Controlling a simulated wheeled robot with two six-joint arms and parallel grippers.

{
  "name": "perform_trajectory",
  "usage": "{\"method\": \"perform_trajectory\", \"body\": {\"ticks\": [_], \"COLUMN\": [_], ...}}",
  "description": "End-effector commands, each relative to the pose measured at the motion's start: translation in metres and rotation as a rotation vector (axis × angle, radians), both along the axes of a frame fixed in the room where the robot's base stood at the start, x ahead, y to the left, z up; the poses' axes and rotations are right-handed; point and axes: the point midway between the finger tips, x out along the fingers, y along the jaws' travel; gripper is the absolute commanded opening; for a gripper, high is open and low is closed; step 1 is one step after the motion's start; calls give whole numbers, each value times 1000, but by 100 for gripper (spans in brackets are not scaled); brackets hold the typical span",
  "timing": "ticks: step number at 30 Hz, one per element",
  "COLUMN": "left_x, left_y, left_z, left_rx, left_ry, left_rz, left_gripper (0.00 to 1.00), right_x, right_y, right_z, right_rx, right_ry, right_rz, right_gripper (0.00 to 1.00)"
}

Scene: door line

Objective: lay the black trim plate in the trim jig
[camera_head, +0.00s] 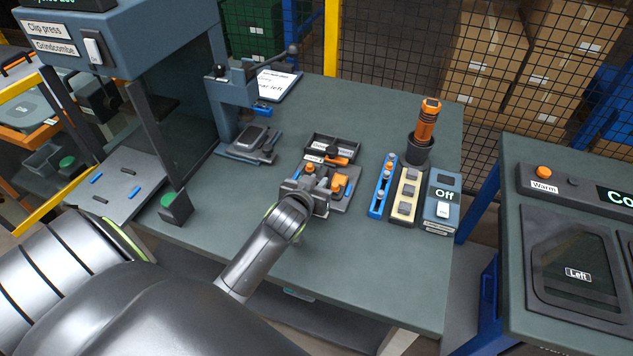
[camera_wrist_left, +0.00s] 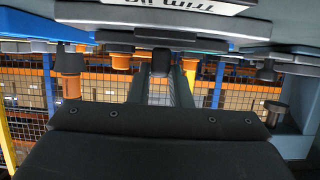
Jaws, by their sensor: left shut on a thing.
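The trim jig (camera_head: 343,202) is a grey base with orange clamps (camera_head: 340,184) on the worktable, partly covered by my left gripper. My left gripper (camera_head: 308,180) is over the jig's left side, pointing down. In the left wrist view, where the scene appears upside down, its fingers (camera_wrist_left: 161,82) are shut on a small dark block. This looks like the grip of the black trim plate (camera_wrist_left: 178,43). The plate is largely hidden in the head view, and I cannot tell whether it is seated. My right gripper is not in view.
A dark tray (camera_head: 345,142) stands just behind the jig. To the right are a blue rail (camera_head: 379,190), a beige block holder (camera_head: 405,196), a switch box (camera_head: 442,202) and a cup (camera_head: 417,151) with an orange-handled tool. A press fixture (camera_head: 240,150) stands left. The table's front right is clear.

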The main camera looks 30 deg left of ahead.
Motion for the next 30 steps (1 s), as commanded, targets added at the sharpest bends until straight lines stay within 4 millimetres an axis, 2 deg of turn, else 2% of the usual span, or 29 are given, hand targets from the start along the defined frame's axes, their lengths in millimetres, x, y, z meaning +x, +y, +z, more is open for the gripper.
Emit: {"method": "perform_trajectory", "body": {"ticks": [8,9,14,24,30], "left_x": [0,0,0,0,-19], "left_y": [0,0,0,0,-4], "left_z": [-3,-3,-3,2,7], "left_rx": [0,0,0,0,0], "left_ry": [0,1,0,-1,0], "left_rz": [0,0,0,0,0], "left_gripper": [0,19,39,39,39], "right_x": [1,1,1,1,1], "right_y": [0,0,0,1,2], "right_z": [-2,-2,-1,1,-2], "right_rx": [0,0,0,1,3], "right_ry": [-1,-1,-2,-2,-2], "right_rz": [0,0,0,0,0], "right_gripper": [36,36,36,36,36]}}
